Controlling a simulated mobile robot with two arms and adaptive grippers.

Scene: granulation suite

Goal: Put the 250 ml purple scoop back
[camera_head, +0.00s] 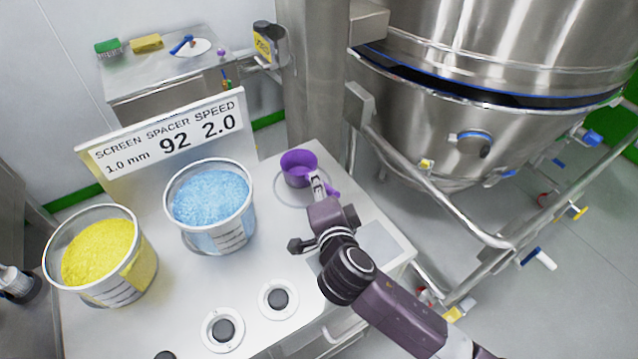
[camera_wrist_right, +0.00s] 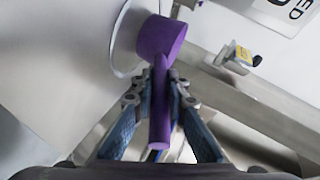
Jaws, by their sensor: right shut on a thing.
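The purple scoop (camera_head: 299,167) is at the right end of the white table, over a pale round marking (camera_head: 283,193). In the right wrist view its cup (camera_wrist_right: 160,38) overlaps the edge of a pale circle, and its handle (camera_wrist_right: 160,112) runs back between my fingers. My right gripper (camera_head: 321,186) is shut on the handle, and the wrist view shows a blue finger (camera_wrist_right: 158,88) on each side. I cannot tell whether the cup touches the table. My left gripper is out of view.
A bucket of blue granules (camera_head: 218,244) and a bucket of yellow granules (camera_head: 146,285) stand left of the scoop. A sign (camera_head: 215,107) stands behind them. Black round knobs (camera_head: 278,299) are at the front. A large steel vessel (camera_head: 440,125) with pipes is at the right.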

